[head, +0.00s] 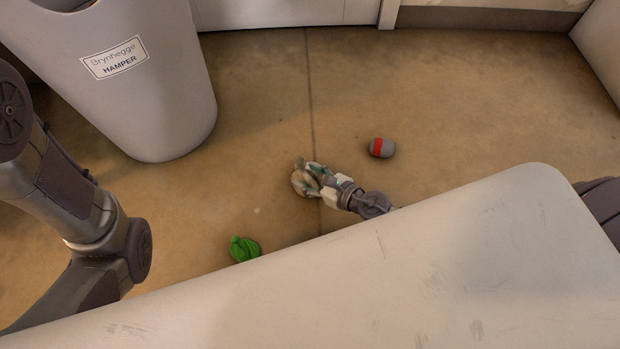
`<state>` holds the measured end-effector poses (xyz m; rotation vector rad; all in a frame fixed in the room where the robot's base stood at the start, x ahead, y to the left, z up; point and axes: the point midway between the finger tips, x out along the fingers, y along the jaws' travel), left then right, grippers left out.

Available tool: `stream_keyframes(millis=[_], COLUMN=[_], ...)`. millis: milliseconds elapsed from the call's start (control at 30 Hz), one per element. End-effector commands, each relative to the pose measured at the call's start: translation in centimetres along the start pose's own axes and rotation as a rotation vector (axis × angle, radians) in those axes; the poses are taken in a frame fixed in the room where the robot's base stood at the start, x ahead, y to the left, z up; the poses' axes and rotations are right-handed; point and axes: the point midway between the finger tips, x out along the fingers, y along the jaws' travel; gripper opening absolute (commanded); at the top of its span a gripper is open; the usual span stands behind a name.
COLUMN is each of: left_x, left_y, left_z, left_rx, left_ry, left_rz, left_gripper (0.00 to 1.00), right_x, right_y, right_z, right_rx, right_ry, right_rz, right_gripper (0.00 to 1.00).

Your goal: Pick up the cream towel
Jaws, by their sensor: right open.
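The cream towel (301,183) looks like a small beige bundle on the brown floor, near the middle of the head view. My right gripper (308,178) reaches over it from the right, and its open fingers are around or just above it. The fingers hide part of the towel, and I cannot tell whether they touch it. My left arm comes in along the left edge, but its gripper is out of view.
A grey hamper (170,100) stands at the upper left. A green crumpled cloth (244,249) and a grey bundle with a red band (382,148) lie on the floor. A pale worn surface (400,290) fills the foreground. The floor at upper right is clear.

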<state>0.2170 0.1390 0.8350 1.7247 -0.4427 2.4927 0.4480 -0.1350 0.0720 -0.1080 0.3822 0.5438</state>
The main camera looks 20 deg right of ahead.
Motion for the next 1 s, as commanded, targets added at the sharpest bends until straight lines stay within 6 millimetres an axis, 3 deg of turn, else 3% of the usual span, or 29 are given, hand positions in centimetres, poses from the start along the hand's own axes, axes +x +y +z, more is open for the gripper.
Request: stream_keyframes(millis=[100, 333, 667, 1000], left_x=[-0.26, -0.22, -0.22, -0.17], left_y=[0.06, 0.06, 0.05, 0.02], left_z=[-0.09, -0.07, -0.05, -0.01], left_rx=[0.000, 0.000, 0.000, 0.000], left_ry=[0.000, 0.000, -0.001, -0.002], left_rz=[0.000, 0.000, 0.000, 0.000], left_gripper=[0.40, 0.40, 0.40, 0.40], right_x=[0.97, 1.03, 1.00, 0.97], right_y=[-0.02, -0.03, -0.02, -0.03], right_z=[-0.04, 0.00, -0.02, 0.06], right_rx=[0.001, 0.000, 0.000, 0.000], right_ry=[-0.001, 0.000, 0.000, 0.000], right_rz=[-0.001, -0.001, -0.001, -0.001], right_gripper=[0.57, 0.57, 0.02, 0.00])
